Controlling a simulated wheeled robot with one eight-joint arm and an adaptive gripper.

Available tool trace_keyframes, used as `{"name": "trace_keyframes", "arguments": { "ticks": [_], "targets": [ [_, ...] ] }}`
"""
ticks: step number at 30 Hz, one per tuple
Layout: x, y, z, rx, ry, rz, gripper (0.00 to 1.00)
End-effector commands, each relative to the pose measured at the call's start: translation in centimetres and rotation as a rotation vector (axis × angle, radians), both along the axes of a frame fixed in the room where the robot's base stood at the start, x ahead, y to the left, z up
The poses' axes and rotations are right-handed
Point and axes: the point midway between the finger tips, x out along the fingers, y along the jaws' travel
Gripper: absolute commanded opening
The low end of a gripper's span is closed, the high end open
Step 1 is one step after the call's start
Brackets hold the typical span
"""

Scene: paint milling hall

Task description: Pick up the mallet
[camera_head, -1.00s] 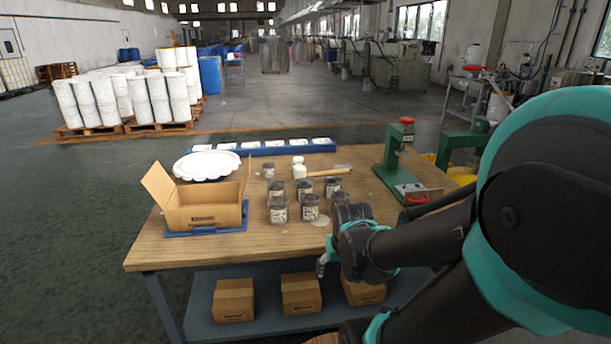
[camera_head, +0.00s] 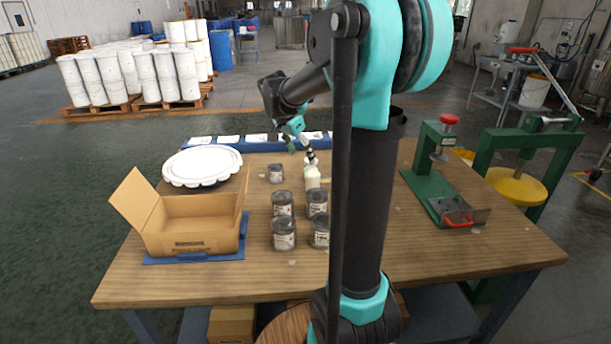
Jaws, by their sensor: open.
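The mallet is not visible now; my arm covers the part of the wooden table (camera_head: 430,250) where its pale handle lay in the earlier view. My gripper (camera_head: 301,151) is open over the back middle of the table, above and behind the white bottle (camera_head: 312,177). It appears empty. I cannot tell its distance from the mallet.
Several grey cans (camera_head: 284,234) stand mid-table. An open cardboard box (camera_head: 192,238) sits at the left, a white scalloped lid (camera_head: 202,166) behind it. A green press (camera_head: 437,190) stands at the right. A blue rack (camera_head: 262,147) lines the back edge.

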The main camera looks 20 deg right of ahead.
Motion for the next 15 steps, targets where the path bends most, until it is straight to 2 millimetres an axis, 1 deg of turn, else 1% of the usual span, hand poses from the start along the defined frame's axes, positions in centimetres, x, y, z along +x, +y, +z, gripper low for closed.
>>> {"name": "trace_keyframes", "arguments": {
  "ticks": [2,5,8,15],
  "targets": [
    [0.4,-0.1,0.2,-0.003,-0.003,-0.02,0.68],
    [0.7,-0.4,-0.6,-0.003,-0.005,-0.027,0.68],
    [1.0,-1.0,-2.2,-0.003,-0.005,-0.027,0.68],
    [1.8,-2.7,-6.6,-0.003,-0.004,-0.026,0.68]
  ]
}}
